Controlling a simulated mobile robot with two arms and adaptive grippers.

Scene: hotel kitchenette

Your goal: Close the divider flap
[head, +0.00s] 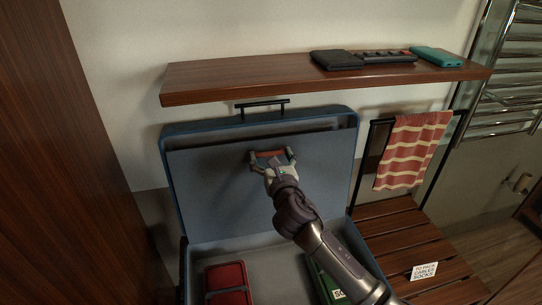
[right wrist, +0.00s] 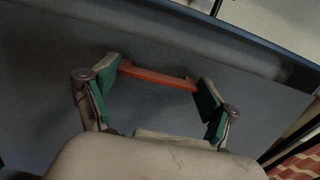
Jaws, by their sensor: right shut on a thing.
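The blue suitcase (head: 345,190) stands open on a slatted wooden rack, its lid raised. The grey divider flap (head: 215,185) lies up against the inside of the lid, with a dark gap along its top edge. My right gripper (head: 271,157) is at the upper middle of the flap, shut on an orange pull tab (right wrist: 157,77). In the right wrist view, the green-padded fingers (right wrist: 160,80) hold the tab at its two ends, in front of the grey flap (right wrist: 50,90). My left gripper is not in view.
In the suitcase base lie a red packed item (head: 228,283) and a green item (head: 322,285), partly behind my right arm. A wooden shelf (head: 250,82) with small items overhangs the lid. A striped towel (head: 412,150) and a sign card (head: 424,270) are at right.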

